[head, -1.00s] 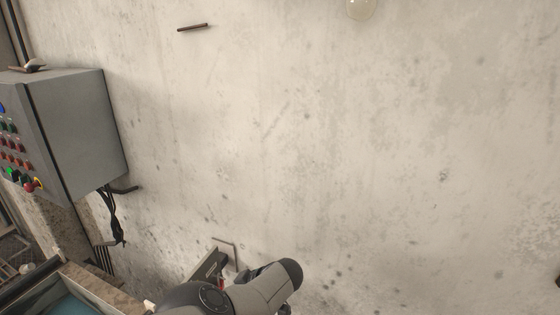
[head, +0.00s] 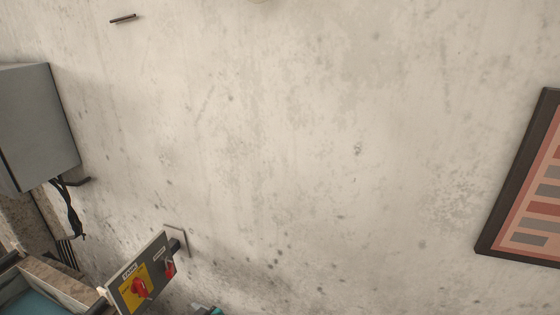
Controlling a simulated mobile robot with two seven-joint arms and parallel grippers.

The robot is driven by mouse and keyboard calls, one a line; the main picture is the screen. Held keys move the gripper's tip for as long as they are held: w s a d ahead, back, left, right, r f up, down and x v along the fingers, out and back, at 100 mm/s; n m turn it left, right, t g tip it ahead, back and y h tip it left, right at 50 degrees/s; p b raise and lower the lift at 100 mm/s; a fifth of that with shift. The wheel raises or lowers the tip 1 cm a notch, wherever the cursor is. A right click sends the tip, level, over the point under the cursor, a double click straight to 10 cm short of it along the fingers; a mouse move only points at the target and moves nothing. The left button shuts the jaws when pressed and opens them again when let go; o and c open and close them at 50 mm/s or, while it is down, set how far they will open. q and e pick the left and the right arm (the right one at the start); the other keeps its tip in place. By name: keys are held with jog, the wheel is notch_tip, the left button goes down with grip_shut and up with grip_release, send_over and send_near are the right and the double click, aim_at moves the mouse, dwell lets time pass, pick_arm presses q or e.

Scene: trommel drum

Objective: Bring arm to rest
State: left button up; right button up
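Neither gripper shows in the head view. A small teal and dark piece sits at the bottom edge; I cannot tell what it is. A switch panel (head: 143,283) with a yellow plate and a red rotary switch (head: 141,288) stands at the lower left, tilted in the picture. A second, smaller red switch (head: 169,267) is at its right side.
A concrete wall (head: 300,150) fills most of the view and is bare in the middle. A grey cabinet (head: 35,125) with cables (head: 72,210) below it is at the left. A framed board (head: 530,190) hangs at the right. A tray-like edge (head: 45,280) is at the lower left.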

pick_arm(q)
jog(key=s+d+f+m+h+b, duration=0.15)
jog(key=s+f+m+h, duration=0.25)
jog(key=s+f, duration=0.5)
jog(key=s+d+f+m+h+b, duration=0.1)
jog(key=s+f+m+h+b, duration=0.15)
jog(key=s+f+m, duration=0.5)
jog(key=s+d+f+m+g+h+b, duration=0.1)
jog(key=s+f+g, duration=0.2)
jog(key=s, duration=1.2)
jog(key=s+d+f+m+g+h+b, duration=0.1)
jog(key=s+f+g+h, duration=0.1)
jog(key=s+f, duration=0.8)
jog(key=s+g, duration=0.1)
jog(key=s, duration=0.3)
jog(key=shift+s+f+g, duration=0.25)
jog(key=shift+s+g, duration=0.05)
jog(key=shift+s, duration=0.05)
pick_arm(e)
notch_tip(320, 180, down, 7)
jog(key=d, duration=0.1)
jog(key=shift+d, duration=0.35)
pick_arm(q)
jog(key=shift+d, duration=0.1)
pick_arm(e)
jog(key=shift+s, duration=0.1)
